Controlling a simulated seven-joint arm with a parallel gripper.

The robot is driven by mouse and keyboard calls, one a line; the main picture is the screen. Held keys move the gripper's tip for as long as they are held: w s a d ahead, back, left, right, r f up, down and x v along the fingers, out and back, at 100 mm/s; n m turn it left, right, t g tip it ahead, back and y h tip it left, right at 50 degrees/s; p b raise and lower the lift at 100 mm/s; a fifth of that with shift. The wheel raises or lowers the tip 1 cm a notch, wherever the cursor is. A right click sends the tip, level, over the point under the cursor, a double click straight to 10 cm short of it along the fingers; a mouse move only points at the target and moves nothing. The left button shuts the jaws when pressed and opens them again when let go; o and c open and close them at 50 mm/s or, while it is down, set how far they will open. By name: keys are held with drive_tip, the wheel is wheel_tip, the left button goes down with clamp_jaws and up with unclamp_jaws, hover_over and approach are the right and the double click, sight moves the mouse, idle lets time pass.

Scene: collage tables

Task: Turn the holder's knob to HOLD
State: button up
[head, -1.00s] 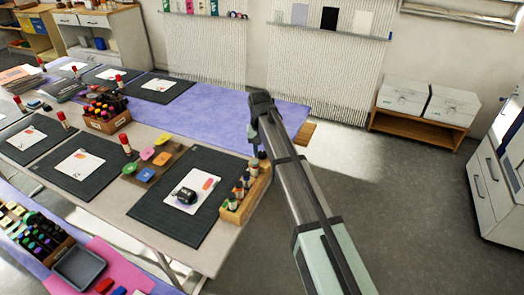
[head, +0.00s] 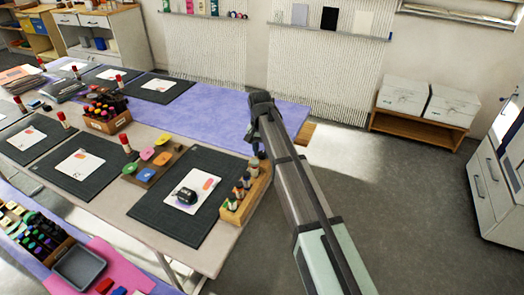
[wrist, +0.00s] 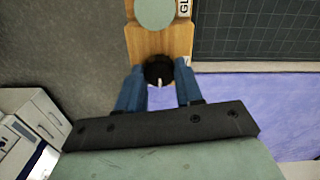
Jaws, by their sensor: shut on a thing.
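The wooden holder (head: 236,214) stands at the right end of the near table, with several bottles in it. In the wrist view its end (wrist: 147,45) carries a round black knob (wrist: 157,70) with a white pointer toward the bottom of the picture. My gripper (wrist: 159,92) has its two blue fingers shut on the knob, one on each side. In the head view my gripper (head: 257,145) is at the far end of the holder, and the knob is hidden there. The knob's HOLD mark cannot be read.
A dark cutting mat (head: 155,208) with a white card and a small black object lies left of the holder. A purple table cover (head: 225,115) lies beyond. A pale green round top (wrist: 155,12) rises close to the knob. Open floor lies to the right.

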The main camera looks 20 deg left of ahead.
sight(261, 153)
drive_tip(key=o, duration=1)
drive_tip(key=shift+o, duration=0.2)
wheel_tip(261, 153, up, 14)
drive_tip(key=shift+a, duration=0.25)
drive_tip(key=shift+f, duration=0.15)
